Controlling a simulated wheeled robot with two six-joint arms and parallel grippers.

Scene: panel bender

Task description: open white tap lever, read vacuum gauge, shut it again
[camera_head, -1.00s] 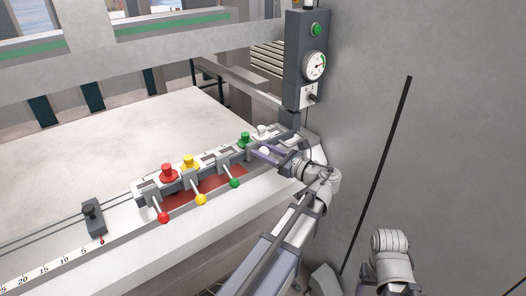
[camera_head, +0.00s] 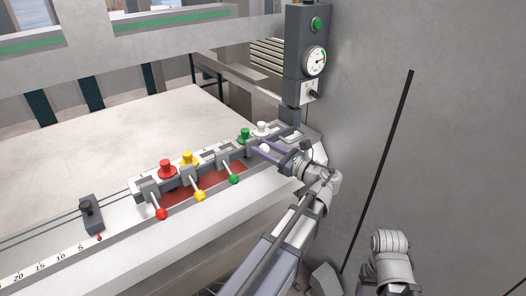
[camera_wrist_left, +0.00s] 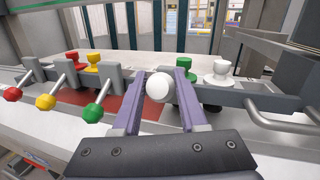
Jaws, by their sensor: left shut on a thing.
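My left gripper (camera_head: 262,148) is shut on the white ball knob (camera_wrist_left: 158,87) of the white tap lever, with the purple fingers on either side of it. The same knob (camera_head: 266,148) shows between the fingers in the head view; the lever's rod is mostly hidden. The white tap's cap (camera_head: 262,129) stands behind the gripper and also shows in the wrist view (camera_wrist_left: 219,73). The round vacuum gauge (camera_head: 315,62) is on a dark post at the upper right, its face in view but too small to read exactly. My right gripper is outside the frames.
Red (camera_head: 162,214), yellow (camera_head: 200,196) and green (camera_head: 235,179) ball levers stand left of my gripper, close together. Under the gauge is a switch box (camera_head: 310,93), above it a green button (camera_head: 316,24). A grey wall (camera_head: 450,150) bounds the right.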

